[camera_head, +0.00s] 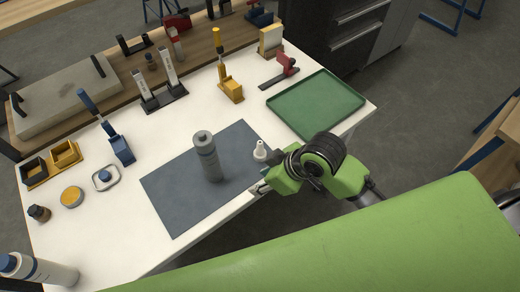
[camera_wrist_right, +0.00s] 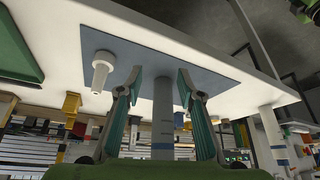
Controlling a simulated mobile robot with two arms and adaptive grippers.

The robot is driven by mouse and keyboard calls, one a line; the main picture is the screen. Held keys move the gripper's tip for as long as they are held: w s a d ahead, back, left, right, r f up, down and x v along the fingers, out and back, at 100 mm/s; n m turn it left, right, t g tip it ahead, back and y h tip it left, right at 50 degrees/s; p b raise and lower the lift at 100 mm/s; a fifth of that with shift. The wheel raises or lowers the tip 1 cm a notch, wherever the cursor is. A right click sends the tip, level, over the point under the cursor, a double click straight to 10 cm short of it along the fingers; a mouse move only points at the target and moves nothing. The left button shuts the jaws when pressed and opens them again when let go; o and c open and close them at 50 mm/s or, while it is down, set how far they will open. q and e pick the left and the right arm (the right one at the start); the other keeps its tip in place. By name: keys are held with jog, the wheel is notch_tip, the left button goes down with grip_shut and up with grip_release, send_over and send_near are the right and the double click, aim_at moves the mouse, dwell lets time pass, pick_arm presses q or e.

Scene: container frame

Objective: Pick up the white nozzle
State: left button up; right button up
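The white nozzle (camera_head: 260,150) stands upright at the right edge of the dark grey mat (camera_head: 165,195). It also shows in the right wrist view (camera_wrist_right: 102,72), left of the fingers and not between them. My right gripper (camera_head: 258,189) is close to the nozzle, on its near side in the head view. In the right wrist view my right gripper (camera_wrist_right: 160,78) has its fingers spread, with nothing held. The grey bottle (camera_head: 208,157) stands on the mat; in the wrist view it shows beyond the gap between the fingers. My left gripper is not in view.
A green tray (camera_head: 318,103) lies right of the nozzle. A yellow-handled tool (camera_head: 229,85), a blue-handled tool (camera_head: 122,148) and a black stand (camera_head: 163,101) are farther back. The mat's left part is clear.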

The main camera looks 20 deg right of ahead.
jog(key=w+d+r+n, duration=0.1)
jog(key=w+r+n, duration=0.2)
jog(key=w, duration=0.2)
jog(key=g, duration=0.2)
send_near(260, 142)
jog(key=shift+n, duration=0.4)
jog(key=p+x, duration=0.3)
jog(key=x, duration=0.7)
jog(key=shift+s, duration=0.1)
jog(key=shift+f, duration=0.15)
jog(key=c, duration=1)
